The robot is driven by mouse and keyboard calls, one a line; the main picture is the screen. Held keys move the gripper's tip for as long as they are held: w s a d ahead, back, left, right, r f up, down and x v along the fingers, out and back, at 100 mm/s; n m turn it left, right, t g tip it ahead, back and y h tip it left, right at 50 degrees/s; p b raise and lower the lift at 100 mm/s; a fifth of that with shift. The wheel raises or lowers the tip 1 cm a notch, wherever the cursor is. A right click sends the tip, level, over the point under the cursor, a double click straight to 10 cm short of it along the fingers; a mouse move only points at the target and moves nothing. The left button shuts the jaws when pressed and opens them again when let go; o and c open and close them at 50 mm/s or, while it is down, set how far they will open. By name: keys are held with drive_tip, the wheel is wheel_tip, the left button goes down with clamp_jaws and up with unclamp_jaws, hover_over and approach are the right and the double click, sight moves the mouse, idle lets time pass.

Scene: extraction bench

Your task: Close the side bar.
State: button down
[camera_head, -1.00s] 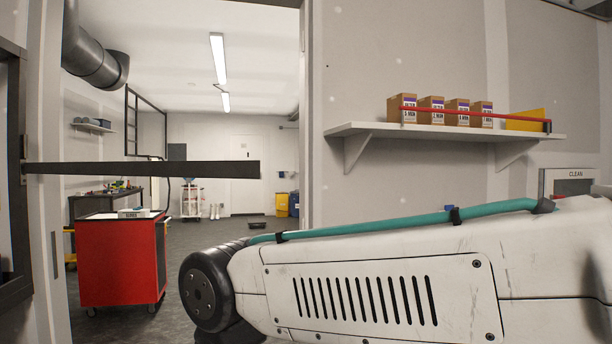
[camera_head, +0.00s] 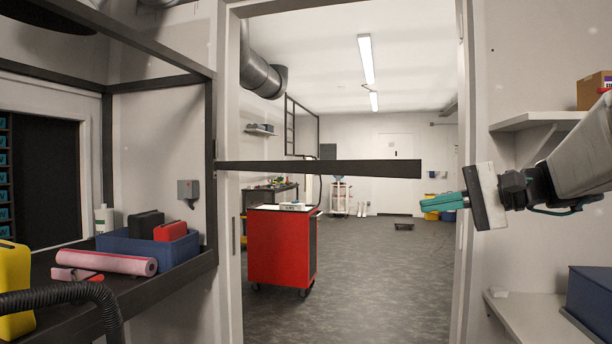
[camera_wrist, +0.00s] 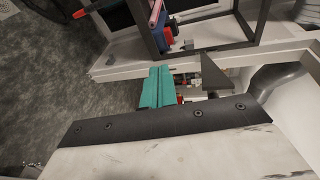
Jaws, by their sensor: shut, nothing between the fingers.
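The side bar (camera_head: 320,168) is a flat dark bar, level across the doorway in the head view. Its left end meets the left door post, and its free end stops short of the right post. My gripper (camera_head: 440,202) is at the right of the doorway, its teal fingers shut and empty, pointing left. In the picture it is just right of and below the bar's free end, with a visible gap between them. The fingers also show in the wrist view (camera_wrist: 157,88). A dark tapered piece beside them there (camera_wrist: 213,75) looks like the bar.
Beyond the doorway stands a red tool cart (camera_head: 280,247). A dark bench on the left holds a blue bin (camera_head: 150,252), a pink roll (camera_head: 108,262) and a yellow item (camera_head: 14,290). A white shelf (camera_head: 535,120) is on the right wall.

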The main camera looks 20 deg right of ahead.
sight(417, 174)
drive_tip(key=d+r+m+t, duration=0.1)
drive_tip(key=d+r+t, duration=0.2)
drive_tip(key=d+r, duration=0.35)
drive_tip(key=x, duration=0.6)
drive_tip(key=f+x, duration=0.1)
drive_tip(key=x, duration=0.2)
drive_tip(key=shift+w+d, duration=0.2)
drive_tip(key=shift+d, duration=0.2)
